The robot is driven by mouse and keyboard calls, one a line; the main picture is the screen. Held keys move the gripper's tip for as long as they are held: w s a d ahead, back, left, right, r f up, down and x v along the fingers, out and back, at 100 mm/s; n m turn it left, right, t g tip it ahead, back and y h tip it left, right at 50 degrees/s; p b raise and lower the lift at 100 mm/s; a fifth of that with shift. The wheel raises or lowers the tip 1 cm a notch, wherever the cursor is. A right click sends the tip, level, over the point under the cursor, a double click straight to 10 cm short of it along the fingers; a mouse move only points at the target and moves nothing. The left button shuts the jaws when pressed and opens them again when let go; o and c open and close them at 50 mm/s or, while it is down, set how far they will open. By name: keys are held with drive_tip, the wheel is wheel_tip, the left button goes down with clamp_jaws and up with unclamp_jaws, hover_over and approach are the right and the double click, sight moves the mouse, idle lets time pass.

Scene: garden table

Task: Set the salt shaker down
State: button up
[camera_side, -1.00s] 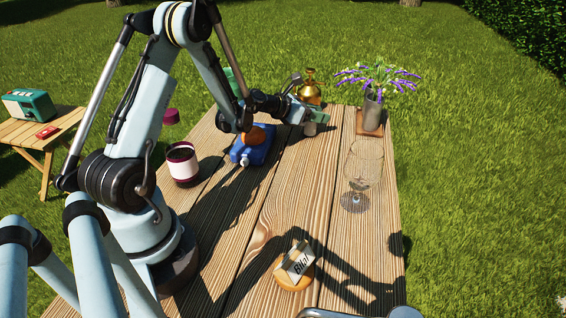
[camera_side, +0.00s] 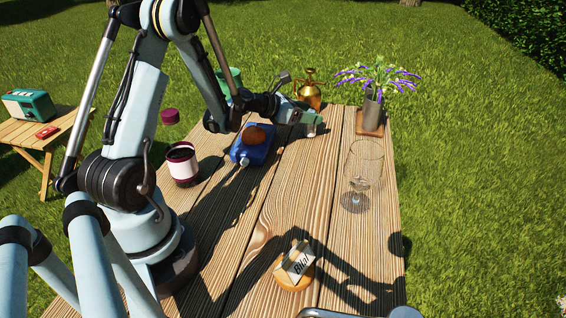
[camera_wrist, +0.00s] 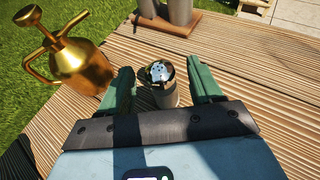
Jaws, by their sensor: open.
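The salt shaker (camera_wrist: 160,84) has a silver, holed top and a pale body in the wrist view. It appears to stand upright on the wooden table (camera_wrist: 236,66). My gripper (camera_wrist: 164,84) is open, its two green fingers on either side of the shaker. A gap shows between the shaker and each finger. The lower part of the shaker is hidden by my gripper's body. In the side view my gripper (camera_side: 313,124) is low over the far part of the table; the shaker is too small and covered there to make out clearly.
A brass mister (camera_wrist: 82,62) stands close to my left finger. A flower vase (camera_side: 371,112) on a wooden coaster stands farther right. The middle planks are clear.

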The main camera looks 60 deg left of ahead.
drive_tip(key=v, duration=0.3)
drive_tip(key=shift+s+r, duration=0.1)
drive_tip(key=shift+s, duration=0.2)
drive_tip(key=shift+s+r, duration=0.15)
drive_tip(key=s+d+r+m+g, duration=0.2)
drive_tip(key=d+r+m, duration=0.1)
drive_tip(key=d+m, duration=0.45)
drive_tip(key=s+d+r+m+g, duration=0.1)
drive_tip(key=d+r+m+g, duration=0.15)
drive_tip(key=d+m, duration=0.45)
drive_tip(key=s+d+r+m+g+y, duration=0.1)
drive_tip(key=s+d+m, duration=0.4)
drive_tip(key=s+m, duration=0.6)
drive_tip(key=r+m, duration=0.1)
drive_tip(key=m, duration=0.6)
drive_tip(key=shift+d+y, duration=0.2)
drive_tip(key=shift+y, duration=0.2)
drive_tip(key=shift+o, duration=0.6)
drive_tip(key=shift+s+m+g, duration=0.25)
drive_tip(key=shift+s+m, duration=0.2)
drive_tip(key=shift+m, duration=0.5)
